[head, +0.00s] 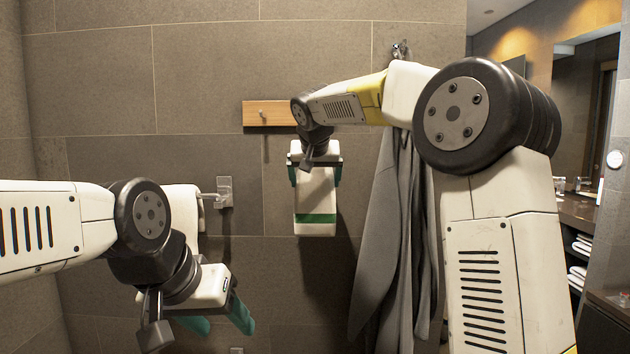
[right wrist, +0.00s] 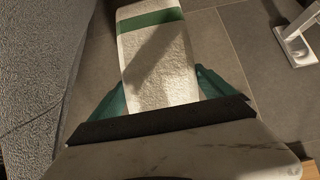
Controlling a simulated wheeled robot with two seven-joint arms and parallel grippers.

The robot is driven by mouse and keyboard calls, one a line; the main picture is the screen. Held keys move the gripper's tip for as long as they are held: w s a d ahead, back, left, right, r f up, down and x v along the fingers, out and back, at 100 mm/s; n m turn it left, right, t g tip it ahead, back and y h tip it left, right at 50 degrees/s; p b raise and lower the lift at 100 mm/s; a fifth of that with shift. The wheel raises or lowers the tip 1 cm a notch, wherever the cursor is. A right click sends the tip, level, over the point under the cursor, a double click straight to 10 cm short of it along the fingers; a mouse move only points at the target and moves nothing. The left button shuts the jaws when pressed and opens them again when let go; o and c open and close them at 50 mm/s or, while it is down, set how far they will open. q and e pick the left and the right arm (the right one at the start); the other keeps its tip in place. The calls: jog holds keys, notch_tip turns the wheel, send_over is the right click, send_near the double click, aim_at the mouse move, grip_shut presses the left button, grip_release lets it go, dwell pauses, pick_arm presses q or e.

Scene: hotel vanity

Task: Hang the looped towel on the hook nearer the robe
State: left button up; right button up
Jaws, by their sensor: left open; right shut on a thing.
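The looped towel (head: 315,208), white with a green stripe near its lower end, hangs down from my right gripper (head: 315,176). That gripper is shut on its upper part; the towel also shows between the fingers in the right wrist view (right wrist: 160,62). The loop is hidden by the gripper. A wooden hook board (head: 280,106) is on the wall just above; one small hook (head: 265,118) shows on its left part. Its right end is hidden behind my right arm. The grey robe (head: 395,235) hangs to the right. My left gripper (head: 220,322) is open and empty at lower left.
A metal wall holder (head: 223,192) with a white item (head: 180,208) is left of the towel, above my left gripper. A metal robe hook (head: 400,50) is high on the wall. A counter and shelves (head: 582,240) stand at far right.

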jog(key=shift+w+f, duration=0.1)
jog(key=shift+w, duration=0.95)
jog(key=shift+w+f, duration=0.5)
jog(key=o, duration=1.1)
